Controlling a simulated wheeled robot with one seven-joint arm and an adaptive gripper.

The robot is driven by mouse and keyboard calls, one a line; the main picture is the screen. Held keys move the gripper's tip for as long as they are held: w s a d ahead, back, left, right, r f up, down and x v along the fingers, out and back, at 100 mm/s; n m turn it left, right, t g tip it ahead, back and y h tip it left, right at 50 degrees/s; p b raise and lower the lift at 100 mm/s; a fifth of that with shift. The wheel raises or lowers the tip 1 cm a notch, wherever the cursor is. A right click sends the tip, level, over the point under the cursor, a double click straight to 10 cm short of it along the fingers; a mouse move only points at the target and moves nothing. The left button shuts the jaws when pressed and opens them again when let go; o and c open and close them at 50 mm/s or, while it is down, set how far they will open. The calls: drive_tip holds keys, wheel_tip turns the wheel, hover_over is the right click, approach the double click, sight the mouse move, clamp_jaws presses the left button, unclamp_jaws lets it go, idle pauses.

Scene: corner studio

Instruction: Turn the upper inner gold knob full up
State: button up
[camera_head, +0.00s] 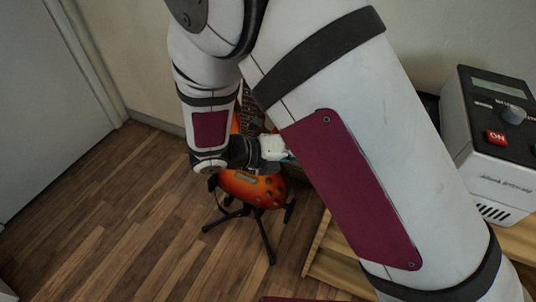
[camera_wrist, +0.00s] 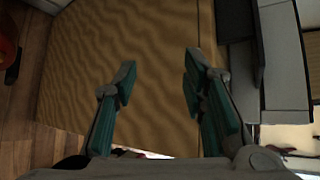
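A red-orange sunburst guitar (camera_head: 258,190) rests on a black stand in the head view, largely hidden by my arm. Its gold knobs are too small or covered to tell apart. My gripper (camera_wrist: 158,82) is open and empty in the wrist view, its two teal-padded fingers well apart over a brown wavy-grained surface (camera_wrist: 150,45). In the head view its fingers are mostly hidden behind my arm. A red-orange edge (camera_wrist: 5,50) at the far left of the wrist view may be part of the guitar. No knob lies between the fingers.
A light grey device (camera_head: 490,150) with a red ON button and a grey dial stands on a wooden surface at the right. The black stand's legs (camera_head: 262,235) spread on the wood floor (camera_head: 130,220). Open floor lies to the left, beside a pale door (camera_head: 40,110).

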drive_tip(key=a+f+n+t+y+p, duration=0.2)
drive_tip(key=a+f+n+t, duration=0.3)
drive_tip(key=a+f+n, duration=0.5)
drive_tip(key=n+t+y, duration=0.3)
drive_tip(key=n+y, duration=0.1)
drive_tip(key=n, duration=0.8)
approach(267, 182)
drive_tip(key=b+x, duration=0.3)
drive_tip(key=x, duration=0.5)
drive_tip(key=shift+d, duration=0.1)
clamp_jaws()
